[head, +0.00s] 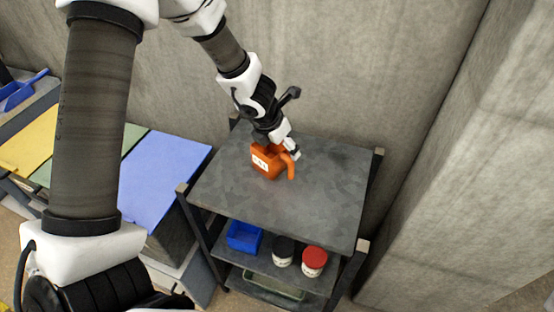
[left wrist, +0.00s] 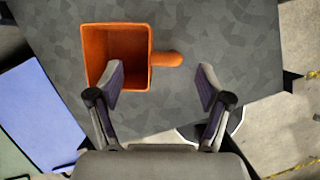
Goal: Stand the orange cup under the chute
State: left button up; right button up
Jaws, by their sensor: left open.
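The orange cup (head: 266,163) stands upright on the grey top of a shelf rack (head: 325,190). It has a square open mouth, a white label and a side handle. My left gripper (head: 281,150) is just above the cup in the head view, jaws apart. In the left wrist view the cup (left wrist: 95,45) is left of centre, its handle pointing right. The left finger of the gripper (left wrist: 159,76) overlaps the cup's mouth and the right finger is beyond the handle's end. I cannot tell whether a finger touches the cup. No chute is recognisable. My right gripper is not in view.
The rest of the rack top is bare. A blue bin (head: 244,237), a black-lidded jar (head: 284,251) and a red-lidded jar (head: 314,261) sit on the shelf below. A blue-topped surface (head: 163,175) is at left. Concrete walls (head: 330,60) stand behind and right.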

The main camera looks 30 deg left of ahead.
aim_at(287, 156)
pick_arm(q)
jog(key=shift+f+b, duration=0.35)
jog(key=shift+f, duration=0.25)
jog(key=b+x, duration=0.1)
jog(key=x, duration=0.1)
jog(key=b+x, duration=0.1)
jog(key=x, duration=0.1)
jog(key=shift+s+d, duration=0.1)
jog(key=shift+d, duration=0.3)
jog(key=shift+w, duration=0.25)
jog(key=shift+s, duration=0.15)
jog(key=shift+c, duration=1.4)
jog(key=shift+s+r, duration=0.15)
jog(key=c, duration=1)
jog(key=shift+c, duration=0.4)
